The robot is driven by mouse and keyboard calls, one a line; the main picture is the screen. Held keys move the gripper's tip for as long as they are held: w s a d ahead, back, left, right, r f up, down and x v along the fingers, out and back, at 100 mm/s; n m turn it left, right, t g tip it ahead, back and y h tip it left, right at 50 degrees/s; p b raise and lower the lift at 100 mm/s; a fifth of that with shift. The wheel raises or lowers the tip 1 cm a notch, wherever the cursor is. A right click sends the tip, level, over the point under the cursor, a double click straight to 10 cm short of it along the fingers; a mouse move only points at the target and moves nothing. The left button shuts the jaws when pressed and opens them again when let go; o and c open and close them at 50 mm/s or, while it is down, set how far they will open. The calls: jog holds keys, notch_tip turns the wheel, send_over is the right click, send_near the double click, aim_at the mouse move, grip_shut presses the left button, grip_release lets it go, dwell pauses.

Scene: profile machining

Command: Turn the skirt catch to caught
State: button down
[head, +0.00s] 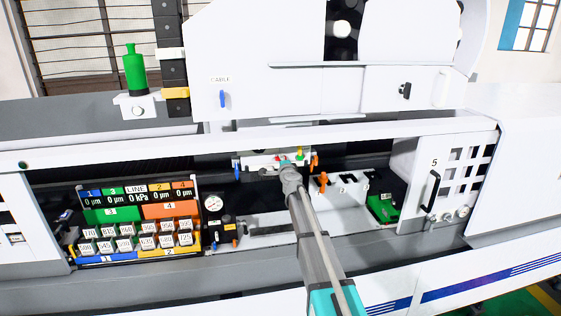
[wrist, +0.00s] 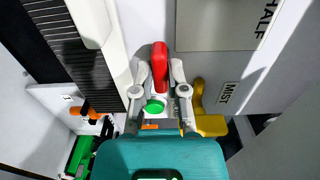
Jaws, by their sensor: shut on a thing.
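A red handle (wrist: 160,62) stands between the two fingers of my gripper (wrist: 161,74) in the wrist view, and the fingers are shut on it. No skirt label is legible, so I cannot tell if this handle is the skirt catch. In the head view my gripper (head: 288,165) is at the small fittings in the middle of the machine's opening. The handle is small and partly covered there. A green round part (wrist: 154,106) lies between the fingers, nearer my wrist. The handle's base is hidden.
A yellow lever (wrist: 208,124) by a MIST label is close to the right finger. An orange part (wrist: 88,112) is at the left. In the head view, a coloured block rack (head: 135,222) stands left and a door with a black handle (head: 434,190) right.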

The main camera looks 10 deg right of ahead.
jog(key=shift+n, duration=2.3)
